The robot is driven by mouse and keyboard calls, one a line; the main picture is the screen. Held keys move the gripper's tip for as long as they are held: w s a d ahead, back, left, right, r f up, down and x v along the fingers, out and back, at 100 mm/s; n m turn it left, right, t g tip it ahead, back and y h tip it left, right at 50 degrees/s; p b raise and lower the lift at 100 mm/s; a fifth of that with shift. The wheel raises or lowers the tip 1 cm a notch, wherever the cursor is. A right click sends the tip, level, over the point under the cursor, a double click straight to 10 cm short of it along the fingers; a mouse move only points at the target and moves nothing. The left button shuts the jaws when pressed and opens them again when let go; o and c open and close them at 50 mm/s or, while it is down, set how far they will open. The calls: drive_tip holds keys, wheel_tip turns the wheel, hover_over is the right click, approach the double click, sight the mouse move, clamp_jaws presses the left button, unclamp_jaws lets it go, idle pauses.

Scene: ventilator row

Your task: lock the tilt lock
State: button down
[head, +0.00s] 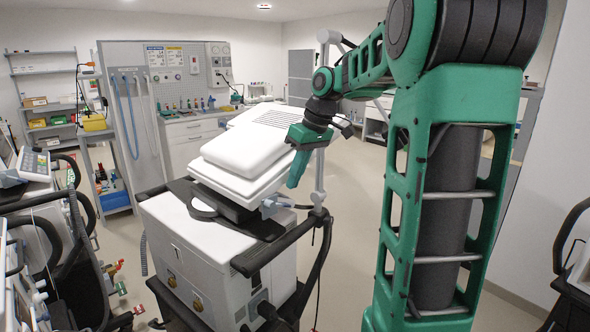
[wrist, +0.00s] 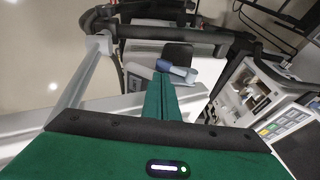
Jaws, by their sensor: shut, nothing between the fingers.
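A white ventilator (head: 215,240) stands at the middle of the head view, with its thick white display unit (head: 245,150) tilted on top. A small blue lever (head: 272,204), likely the tilt lock, sticks out below the display's right side. In the wrist view the blue lever (wrist: 172,68) lies just past my fingertips, with a paler blue-grey end to the right. My gripper (head: 293,184) points down beside the display's right edge, above the lever. In the wrist view its green fingers (wrist: 161,85) are together and empty. Whether the fingertips touch the lever cannot be told.
A black handle rail (head: 285,245) runs around the ventilator's front right. A grey pole (head: 320,180) stands close to the right of my gripper. Other machines (head: 65,230) crowd the left. A counter (head: 190,130) and pegboard stand behind. Open floor lies right of the pole.

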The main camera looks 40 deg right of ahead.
sight(287, 204)
drive_tip(key=shift+x, duration=2.2)
drive_tip(key=shift+s+a+f, duration=0.1)
drive_tip(key=shift+f, duration=0.5)
drive_tip(key=shift+s+a+f, duration=0.1)
drive_tip(key=shift+a+f, duration=0.05)
drive_tip(key=shift+f, duration=0.5)
drive_tip(key=shift+w+r, duration=0.15)
drive_tip(key=shift+r, duration=0.85)
drive_tip(key=v, duration=1)
drive_tip(key=shift+d, duration=0.1)
